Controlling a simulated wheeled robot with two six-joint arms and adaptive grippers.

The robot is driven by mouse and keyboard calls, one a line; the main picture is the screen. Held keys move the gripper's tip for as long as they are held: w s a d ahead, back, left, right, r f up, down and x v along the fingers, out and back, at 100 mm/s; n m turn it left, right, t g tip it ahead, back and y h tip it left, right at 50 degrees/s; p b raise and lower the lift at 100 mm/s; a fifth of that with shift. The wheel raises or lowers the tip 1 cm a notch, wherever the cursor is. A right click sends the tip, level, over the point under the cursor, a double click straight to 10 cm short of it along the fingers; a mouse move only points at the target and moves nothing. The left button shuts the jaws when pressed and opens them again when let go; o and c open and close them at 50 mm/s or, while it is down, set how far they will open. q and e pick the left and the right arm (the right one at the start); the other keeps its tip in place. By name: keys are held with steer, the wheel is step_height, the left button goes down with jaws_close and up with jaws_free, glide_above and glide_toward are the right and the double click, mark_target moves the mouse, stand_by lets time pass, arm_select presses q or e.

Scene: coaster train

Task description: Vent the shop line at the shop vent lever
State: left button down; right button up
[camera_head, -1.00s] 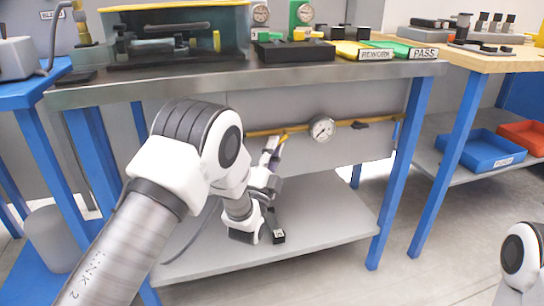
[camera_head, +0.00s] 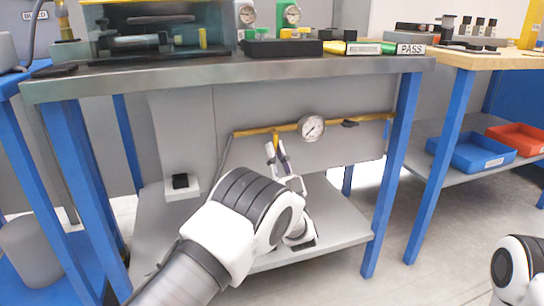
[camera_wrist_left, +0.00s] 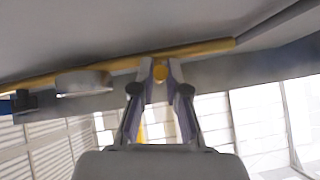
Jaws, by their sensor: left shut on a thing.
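A yellow pipe (camera_head: 250,131) runs under the front of the steel bench, with a round gauge (camera_head: 312,127) on it. A short yellow lever (camera_head: 276,137) hangs down from the pipe, left of the gauge. I read no label on it. My left gripper (camera_head: 277,150) reaches up to this lever from below. In the left wrist view, the fingers of my left gripper (camera_wrist_left: 160,72) are shut on the rounded yellow lever end (camera_wrist_left: 160,71), just below the pipe (camera_wrist_left: 200,48). A black handle (camera_head: 350,123) sits on the pipe right of the gauge. My right gripper is out of view.
The bench top (camera_head: 210,72) overhangs the pipe. A lower shelf (camera_head: 340,222) lies beneath my left arm, and blue legs (camera_head: 392,180) stand at the sides. A blue bin (camera_head: 470,152) and a red bin (camera_head: 515,138) sit on the shelf at right.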

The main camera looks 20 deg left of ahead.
arm_select(q)
steer(key=n+g+y, duration=0.1)
steer(key=n+g, duration=0.1)
steer(key=shift+w+d+n+y, duration=0.15)
steer(key=shift+d+n+y, duration=0.05)
steer(key=shift+n+y, duration=0.2)
steer(key=shift+n, duration=0.3)
steer(key=c, duration=1.2)
jaws_free()
